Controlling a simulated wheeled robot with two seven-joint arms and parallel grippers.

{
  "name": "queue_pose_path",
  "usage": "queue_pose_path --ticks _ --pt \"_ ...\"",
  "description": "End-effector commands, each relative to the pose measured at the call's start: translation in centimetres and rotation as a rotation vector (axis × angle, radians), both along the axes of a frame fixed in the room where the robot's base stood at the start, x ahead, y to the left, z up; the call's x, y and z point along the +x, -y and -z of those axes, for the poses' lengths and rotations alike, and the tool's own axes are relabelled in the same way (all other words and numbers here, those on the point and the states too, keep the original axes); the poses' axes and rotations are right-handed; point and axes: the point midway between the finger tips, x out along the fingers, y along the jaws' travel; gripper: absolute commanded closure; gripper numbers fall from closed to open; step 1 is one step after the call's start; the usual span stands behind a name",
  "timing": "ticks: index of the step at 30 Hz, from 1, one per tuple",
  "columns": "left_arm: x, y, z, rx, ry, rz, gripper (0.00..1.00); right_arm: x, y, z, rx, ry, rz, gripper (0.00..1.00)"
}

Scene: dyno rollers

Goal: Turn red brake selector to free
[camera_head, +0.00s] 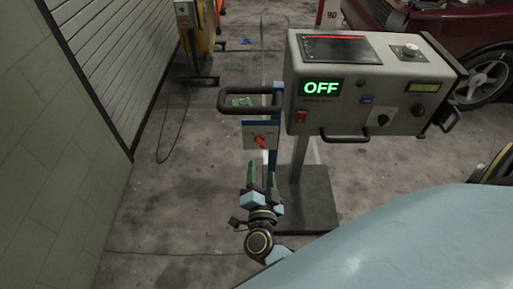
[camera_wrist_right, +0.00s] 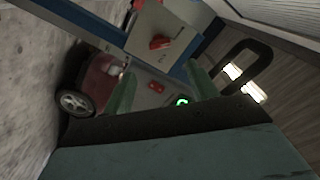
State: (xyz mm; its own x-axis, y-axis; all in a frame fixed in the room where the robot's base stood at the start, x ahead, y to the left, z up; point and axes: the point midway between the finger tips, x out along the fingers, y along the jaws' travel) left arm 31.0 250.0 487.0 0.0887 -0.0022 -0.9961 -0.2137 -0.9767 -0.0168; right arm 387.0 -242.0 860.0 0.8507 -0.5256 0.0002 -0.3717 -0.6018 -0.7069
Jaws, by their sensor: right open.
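The red brake selector (camera_head: 261,141) is a small red handle on a pale box (camera_head: 250,134) fixed to the blue post (camera_head: 273,150) left of the console. In the right wrist view the red selector (camera_wrist_right: 160,42) shows at the upper middle, beyond the fingertips. My right gripper (camera_head: 263,172) is just below the selector box in the head view. In the right wrist view its two green fingers (camera_wrist_right: 162,88) stand apart with nothing between them, clear of the selector. The lettering by the selector is too small to read. My left gripper is not in view.
The grey console (camera_head: 350,128) with a green OFF display (camera_head: 322,88) stands on a post and dark base plate (camera_head: 308,205). A black loop handle (camera_head: 226,99) juts left above the selector box. A dark red car (camera_head: 440,35) is behind. Open floor lies left.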

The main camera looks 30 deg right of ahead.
Motion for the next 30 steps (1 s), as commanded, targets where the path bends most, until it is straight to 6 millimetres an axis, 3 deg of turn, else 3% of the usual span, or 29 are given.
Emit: queue_pose_path --ticks 4,12,26,30 --pt "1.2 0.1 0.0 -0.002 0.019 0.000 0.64 3.1 1.7 -0.1 -0.002 0.004 -0.004 0.42" --pt "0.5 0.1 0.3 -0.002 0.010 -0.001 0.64 7.0 4.0 0.0 -0.001 0.002 -0.005 0.42" --pt "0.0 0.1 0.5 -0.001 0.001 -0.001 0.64 8.1 4.8 0.0 0.000 0.000 -0.004 0.42" --pt "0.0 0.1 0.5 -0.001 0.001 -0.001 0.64 8.1 4.8 0.0 0.000 -0.001 -0.005 0.58"
